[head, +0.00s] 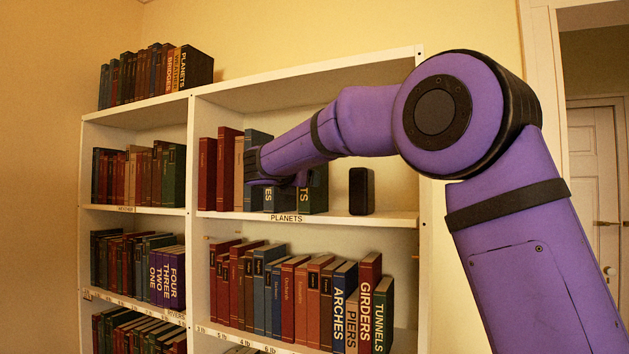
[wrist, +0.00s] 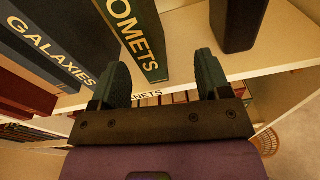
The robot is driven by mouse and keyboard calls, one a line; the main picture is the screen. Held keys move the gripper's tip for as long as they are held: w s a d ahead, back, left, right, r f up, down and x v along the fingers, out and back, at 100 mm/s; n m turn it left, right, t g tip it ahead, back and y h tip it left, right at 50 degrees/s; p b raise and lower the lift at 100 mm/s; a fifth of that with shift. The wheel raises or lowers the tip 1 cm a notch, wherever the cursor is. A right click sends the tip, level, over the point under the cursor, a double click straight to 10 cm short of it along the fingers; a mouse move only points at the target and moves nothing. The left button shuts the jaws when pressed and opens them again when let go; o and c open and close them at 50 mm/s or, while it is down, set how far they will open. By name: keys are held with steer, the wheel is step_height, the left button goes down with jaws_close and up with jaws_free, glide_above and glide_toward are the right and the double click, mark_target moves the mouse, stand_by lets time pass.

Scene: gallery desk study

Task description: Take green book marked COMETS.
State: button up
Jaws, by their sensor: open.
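The green book marked COMETS (wrist: 137,38) stands upright on the shelf marked PLANETS (head: 340,215). In the wrist view its lettered spine faces me, with the first letter cut off at the top edge. In the head view my arm covers most of it, and only its lower part with "TS" (head: 319,200) shows. My gripper (wrist: 163,73) is open and empty in front of the book. The book's lower end shows between the two fingers, closer to the left one. I cannot tell whether a finger touches it.
A blue book marked GALAXIES (wrist: 40,50) stands to the left of COMETS. A black block (head: 361,191) stands to the right, with bare shelf between. Red books (head: 207,173) fill the shelf's left end. The shelf below holds a full row, including TUNNELS (head: 383,315).

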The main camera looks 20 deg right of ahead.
steer(key=w+d+n+t, duration=0.1)
steer(key=w+d, duration=0.4)
steer(key=w, duration=0.4)
steer(key=shift+w+d+r+h, duration=0.3)
steer(key=shift+w+r, duration=0.05)
jaws_close()
